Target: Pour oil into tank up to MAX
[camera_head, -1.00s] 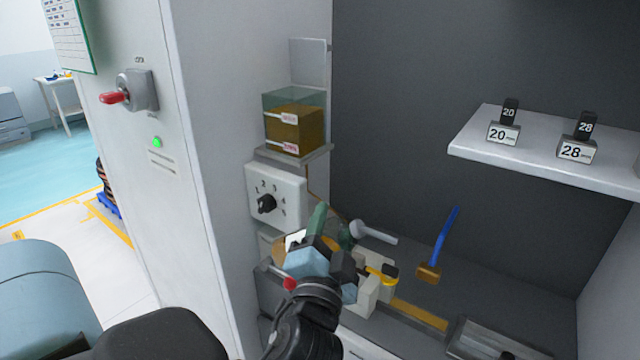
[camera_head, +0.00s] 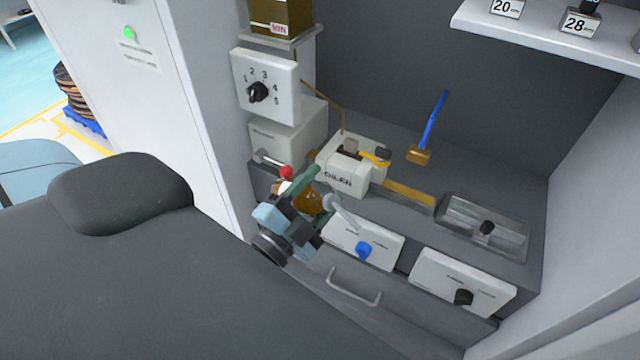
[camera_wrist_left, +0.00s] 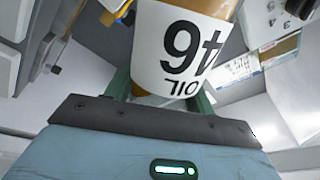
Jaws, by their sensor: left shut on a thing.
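The tank (camera_head: 278,16) is at the top edge of the head view, cut off. Its brown lower part and a MIN label show; its top and the MAX mark are out of view. My left gripper (camera_head: 307,188) is shut on an amber oil bottle (camera_head: 307,203), below and in front of the tank, apart from it. In the left wrist view the bottle (camera_wrist_left: 178,45) stands between green fingers, its white label reading 46 OIL upside down. A pale grey spout-like piece (camera_head: 345,212) shows beside the bottle. My right gripper is not in view.
A white dial box (camera_head: 264,85) is under the tank. A red-knobbed lever (camera_head: 286,172) and the OILER block (camera_head: 342,174) are close behind my gripper. Two knob panels (camera_head: 363,243) (camera_head: 463,283) line the front.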

